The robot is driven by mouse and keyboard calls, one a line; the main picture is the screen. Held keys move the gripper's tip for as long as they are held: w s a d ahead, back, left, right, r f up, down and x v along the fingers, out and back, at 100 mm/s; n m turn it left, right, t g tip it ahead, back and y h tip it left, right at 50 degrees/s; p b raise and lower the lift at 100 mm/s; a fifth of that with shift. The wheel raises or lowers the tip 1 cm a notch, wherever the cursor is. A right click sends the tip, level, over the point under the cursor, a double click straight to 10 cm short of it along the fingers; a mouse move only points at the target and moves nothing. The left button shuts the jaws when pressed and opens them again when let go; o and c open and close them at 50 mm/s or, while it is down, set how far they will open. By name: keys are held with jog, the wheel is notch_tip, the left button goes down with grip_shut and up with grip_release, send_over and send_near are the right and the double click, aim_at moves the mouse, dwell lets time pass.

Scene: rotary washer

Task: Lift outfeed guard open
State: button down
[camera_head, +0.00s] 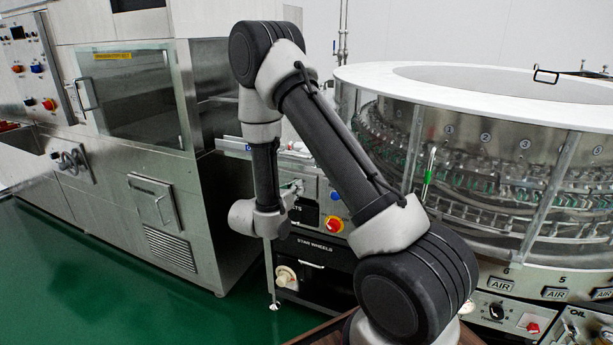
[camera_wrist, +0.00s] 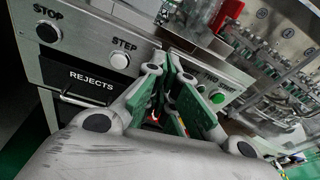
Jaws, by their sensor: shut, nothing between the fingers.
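I cannot tell for sure which part is the outfeed guard. The rotary washer (camera_head: 480,140) has clear panels under a white rim, with bottles or holders inside. A black handle (camera_head: 545,75) stands at its upper right rim. In the wrist view a clear panel (camera_wrist: 190,17) lies beyond my fingers, partly cut off by the top edge. My gripper (camera_wrist: 175,78) is shut and empty, in front of the control panel and beside the rejects drawer (camera_wrist: 88,84). In the head view my arm hides much of the area between the two machines.
A steel cabinet with a glazed door (camera_head: 130,93) stands at left. Panel buttons are close to my gripper: a black STOP button (camera_wrist: 47,32), a white STEP button (camera_wrist: 120,61) and a green button (camera_wrist: 218,98). A red emergency button (camera_head: 334,224) is nearby. Green floor is clear at lower left.

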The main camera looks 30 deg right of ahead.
jog(key=w+d+r, duration=0.1)
jog(key=w+d, duration=0.1)
jog(key=w+d+r, duration=0.1)
jog(key=w+d, duration=0.1)
jog(key=w+d+r, duration=0.1)
jog(key=w+d, duration=0.1)
jog(key=d, duration=0.1)
dwell(0.5)
jog(key=shift+a, duration=0.1)
